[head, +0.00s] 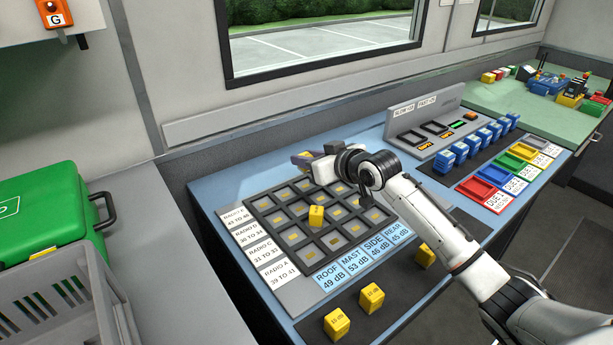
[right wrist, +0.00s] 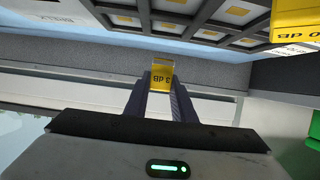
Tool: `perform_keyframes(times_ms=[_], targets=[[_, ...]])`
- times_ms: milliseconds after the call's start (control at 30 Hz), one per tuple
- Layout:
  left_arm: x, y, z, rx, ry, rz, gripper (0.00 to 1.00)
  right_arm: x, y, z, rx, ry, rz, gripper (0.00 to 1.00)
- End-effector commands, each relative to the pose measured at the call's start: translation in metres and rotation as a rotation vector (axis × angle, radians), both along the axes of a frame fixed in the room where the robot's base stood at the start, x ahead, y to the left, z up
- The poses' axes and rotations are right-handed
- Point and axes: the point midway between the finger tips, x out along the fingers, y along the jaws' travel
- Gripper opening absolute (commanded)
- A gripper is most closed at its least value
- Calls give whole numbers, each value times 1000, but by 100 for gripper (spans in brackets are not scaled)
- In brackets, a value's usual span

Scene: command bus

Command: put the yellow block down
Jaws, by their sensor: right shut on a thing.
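My right gripper (head: 301,160) is over the far edge of the grid tray (head: 311,291) in the head view. In the right wrist view its two dark fingers (right wrist: 160,100) are shut on a yellow block (right wrist: 161,76) marked 3 dB. In the head view only a little of that block shows behind the gripper. The held block appears near the tray's far edge; whether it touches anything, I cannot tell. Another yellow block (head: 316,215) stands in the tray, and part of a yellow block (right wrist: 295,22) shows in the wrist view. My left gripper is not in view.
Yellow blocks (head: 337,323), (head: 371,298) and (head: 425,256) stand on a dark strip in front of the tray. Blue blocks (head: 461,151) and coloured trays (head: 475,190) are at the right. A grey control panel (head: 425,122) stands behind. A green case (head: 45,215) is at left.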

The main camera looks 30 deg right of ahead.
Motion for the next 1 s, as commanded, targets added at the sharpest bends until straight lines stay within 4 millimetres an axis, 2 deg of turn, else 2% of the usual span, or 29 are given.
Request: perform_keyframes(times_ms=[100,267,700,733,833,1000], targets=[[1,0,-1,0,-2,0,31,-1,0,-23,1,6,-1,1],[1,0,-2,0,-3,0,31,-1,0,-44,1,4,-1,1],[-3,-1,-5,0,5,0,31,-1,1,-50,0,2,1,1],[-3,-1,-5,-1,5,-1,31,-1,1,-50,0,2,1,25],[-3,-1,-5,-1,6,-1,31,-1,1,-50,0,2,1,42],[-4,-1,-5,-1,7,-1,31,-1,1,-50,0,2,1,42]])
